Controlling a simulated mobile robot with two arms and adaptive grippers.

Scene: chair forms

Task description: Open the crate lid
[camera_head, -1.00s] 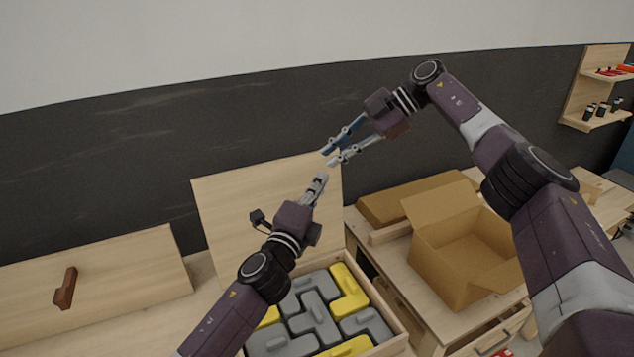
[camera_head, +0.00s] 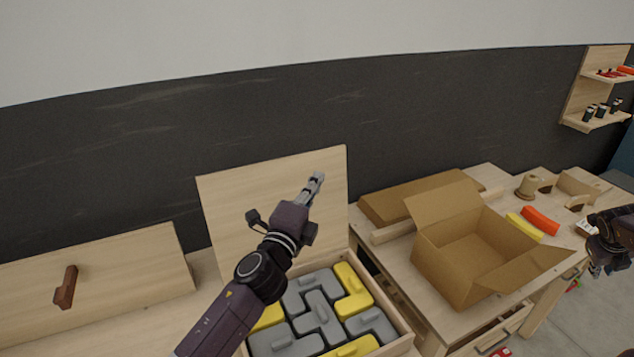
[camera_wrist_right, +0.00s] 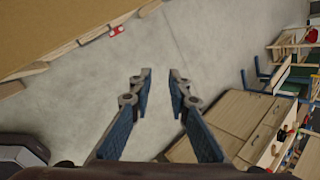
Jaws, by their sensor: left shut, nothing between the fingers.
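The wooden crate (camera_head: 402,345) stands on the table in the lower middle of the head view. Its lid (camera_head: 225,200) stands upright at the back, and grey and yellow blocks (camera_head: 312,312) show inside. My left gripper (camera_head: 316,178) is shut and empty, pointing up in front of the lid's upper right part. My left arm hides part of the lid and the crate's left side. My right gripper (camera_head: 598,270) is at the right edge of the head view, away from the crate. In the right wrist view its fingers (camera_wrist_right: 158,80) are apart with nothing between them, over the floor.
An open cardboard box (camera_head: 465,255) stands on a wooden bench right of the crate. A wooden panel with a brown handle (camera_head: 65,287) is at the left. The space above the crate's right side is clear.

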